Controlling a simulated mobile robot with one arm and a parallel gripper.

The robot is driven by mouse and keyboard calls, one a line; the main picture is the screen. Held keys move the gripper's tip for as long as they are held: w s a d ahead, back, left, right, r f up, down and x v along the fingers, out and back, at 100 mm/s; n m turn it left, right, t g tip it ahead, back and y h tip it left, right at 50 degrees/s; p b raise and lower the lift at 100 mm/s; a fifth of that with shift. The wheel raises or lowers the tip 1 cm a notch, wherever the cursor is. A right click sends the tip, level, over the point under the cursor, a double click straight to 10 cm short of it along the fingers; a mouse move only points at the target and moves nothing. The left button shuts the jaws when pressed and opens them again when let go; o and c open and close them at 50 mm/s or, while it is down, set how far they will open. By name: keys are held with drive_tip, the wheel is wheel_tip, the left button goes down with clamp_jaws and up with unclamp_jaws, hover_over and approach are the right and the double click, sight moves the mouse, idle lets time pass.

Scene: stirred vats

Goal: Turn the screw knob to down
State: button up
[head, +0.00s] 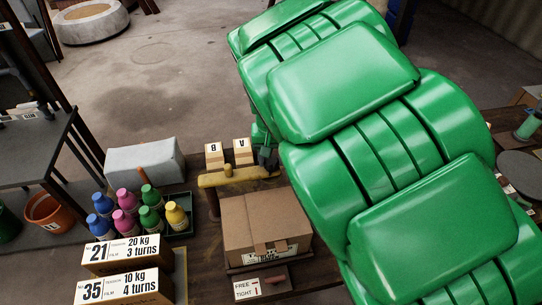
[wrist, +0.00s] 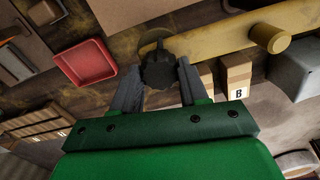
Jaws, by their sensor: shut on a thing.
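The screw knob (wrist: 157,72) is dark and lobed, at one end of a yellow bar (wrist: 212,38) in the wrist view. My gripper (wrist: 158,82) is shut on the knob, one grey finger at each side of it. In the head view my green arm covers much of the right half, and my gripper (head: 265,152) is small and partly hidden at the right end of the yellow bar (head: 245,174). The knob can hardly be told apart from my fingers there. Which way the knob is turned cannot be told.
A peg (wrist: 271,38) stands on the bar. Two small boxes marked B (head: 213,156) and A (head: 242,151) are close behind it, with a cardboard box (head: 262,222) in front. A grey block (head: 144,166) and several bottles (head: 125,223) stand left. A FREE/TIGHT sign (head: 258,288) is nearest.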

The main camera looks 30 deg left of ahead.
sight(271, 159)
drive_tip(key=m, duration=1)
drive_tip(key=shift+m, duration=1.6)
drive_tip(key=o, duration=1.1)
drive_tip(key=shift+c, duration=0.2)
drive_tip(key=shift+r, duration=0.15)
drive_tip(key=shift+r, duration=3.75)
